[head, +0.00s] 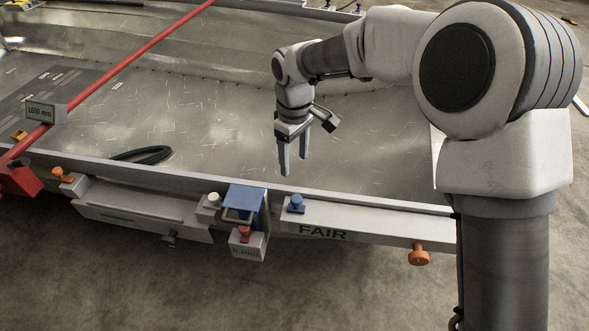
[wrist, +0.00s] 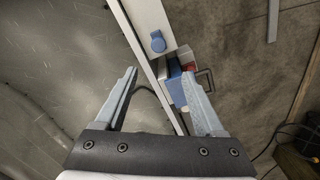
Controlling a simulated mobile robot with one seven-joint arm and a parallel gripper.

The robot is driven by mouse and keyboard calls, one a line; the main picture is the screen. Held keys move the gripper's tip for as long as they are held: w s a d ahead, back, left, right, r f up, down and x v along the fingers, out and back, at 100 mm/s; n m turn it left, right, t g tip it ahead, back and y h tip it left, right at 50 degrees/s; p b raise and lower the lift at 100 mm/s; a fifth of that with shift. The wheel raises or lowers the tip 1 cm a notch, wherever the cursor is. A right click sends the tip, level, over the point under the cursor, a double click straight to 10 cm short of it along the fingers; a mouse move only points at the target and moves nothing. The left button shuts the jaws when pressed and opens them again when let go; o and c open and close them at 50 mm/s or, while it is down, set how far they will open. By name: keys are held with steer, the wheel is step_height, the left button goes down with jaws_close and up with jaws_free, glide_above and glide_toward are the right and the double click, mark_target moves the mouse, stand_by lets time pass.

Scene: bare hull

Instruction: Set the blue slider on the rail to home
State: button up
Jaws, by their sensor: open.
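The blue slider (head: 258,214) sits on the pale rail (head: 380,225) along the hull's near edge, left of the word FAIR. A metal handle, a red knob (head: 244,233) and a small lettered plate are at its front. A blue knob (head: 296,204) stands on the rail to its right. My gripper (head: 295,167) is open and empty, fingers pointing down, above the hull floor behind the rail and apart from the slider. In the wrist view the blue slider (wrist: 174,70) shows beyond and between the open fingers, partly hidden by the right one. I see no readable home mark.
Orange knobs stand at the left (head: 63,175) and right (head: 418,255) ends. A pale knob (head: 211,201) is left of the slider. A red bar (head: 120,68) crosses the hull at left. A dark loop (head: 142,154) lies on the hull floor, which is otherwise mostly clear.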

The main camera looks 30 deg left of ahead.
steer(key=shift+r, duration=1.55)
steer(key=w+d+r+m+t, duration=0.1)
steer(key=d+r+m, duration=0.3)
steer(key=d+r, duration=0.55)
steer(key=d+r+m+t, duration=0.2)
steer(key=d+r+m, duration=0.2)
steer(key=d, duration=1.1)
steer(key=s+d+r+m+t, duration=0.1)
steer(key=s+d+m+t, duration=0.2)
steer(key=s+d+m, duration=0.95)
steer(key=d+r+n+p, duration=0.2)
steer(key=r+p, duration=0.6)
steer(key=s+d+r+n+p, duration=0.1)
steer(key=d+r+p, duration=0.2)
steer(key=r+p, duration=0.5)
steer(key=shift+n, duration=0.35)
